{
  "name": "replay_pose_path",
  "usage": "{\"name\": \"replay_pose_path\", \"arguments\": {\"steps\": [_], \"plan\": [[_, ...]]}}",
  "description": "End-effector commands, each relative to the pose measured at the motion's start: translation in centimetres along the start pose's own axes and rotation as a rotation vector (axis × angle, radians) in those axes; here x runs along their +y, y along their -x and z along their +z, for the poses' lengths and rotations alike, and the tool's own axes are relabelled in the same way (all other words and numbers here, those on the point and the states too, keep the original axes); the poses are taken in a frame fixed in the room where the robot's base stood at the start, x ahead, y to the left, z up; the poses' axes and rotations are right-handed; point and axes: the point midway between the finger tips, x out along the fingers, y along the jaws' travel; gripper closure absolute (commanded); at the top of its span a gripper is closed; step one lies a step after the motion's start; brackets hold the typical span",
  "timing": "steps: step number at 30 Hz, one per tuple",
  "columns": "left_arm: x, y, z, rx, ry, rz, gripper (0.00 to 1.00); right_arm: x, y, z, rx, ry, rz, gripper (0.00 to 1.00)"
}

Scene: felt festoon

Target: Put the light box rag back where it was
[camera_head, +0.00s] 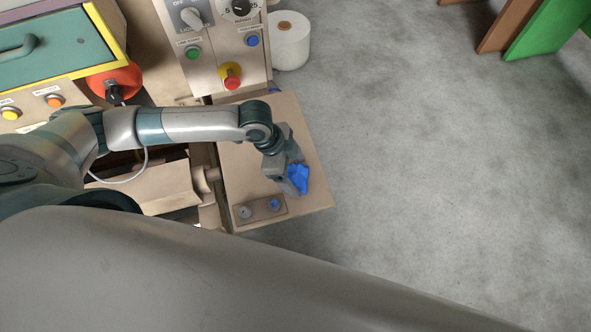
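My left gripper (291,184) reaches in from the left and hangs above the beige side table. A bright blue rag (299,178) shows at its fingertips, partly covered by the gripper. The fingers appear closed on the rag. I cannot tell whether the rag touches the table top (312,190). A small brown plate (260,210) with a grey round piece and a blue round piece lies near the table's front edge, just below and left of the gripper. My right gripper is not in view.
A control panel with a red emergency button (231,77), a green button (193,53) and a blue button (252,40) stands behind the table. A white roll (289,42) stands beside it. Open grey floor lies to the right, with green and brown panels (545,30) at the back.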

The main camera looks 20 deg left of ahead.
Motion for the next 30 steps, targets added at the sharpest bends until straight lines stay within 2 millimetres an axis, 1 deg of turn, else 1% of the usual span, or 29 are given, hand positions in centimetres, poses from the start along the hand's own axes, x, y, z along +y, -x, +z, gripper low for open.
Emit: {"name": "replay_pose_path", "arguments": {"steps": [11,17,23,30], "plan": [[0.0,0.1,0.0,0.000,0.000,0.000,0.16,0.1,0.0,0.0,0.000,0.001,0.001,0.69],[-0.1,1.2,0.0,0.000,0.000,-0.002,0.16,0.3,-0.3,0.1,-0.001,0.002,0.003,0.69],[-0.1,4.0,0.1,0.000,-0.001,-0.003,0.16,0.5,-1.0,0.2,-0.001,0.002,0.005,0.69],[-0.1,8.2,0.1,0.001,-0.001,-0.003,0.16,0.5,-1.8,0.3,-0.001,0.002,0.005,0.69]]}}
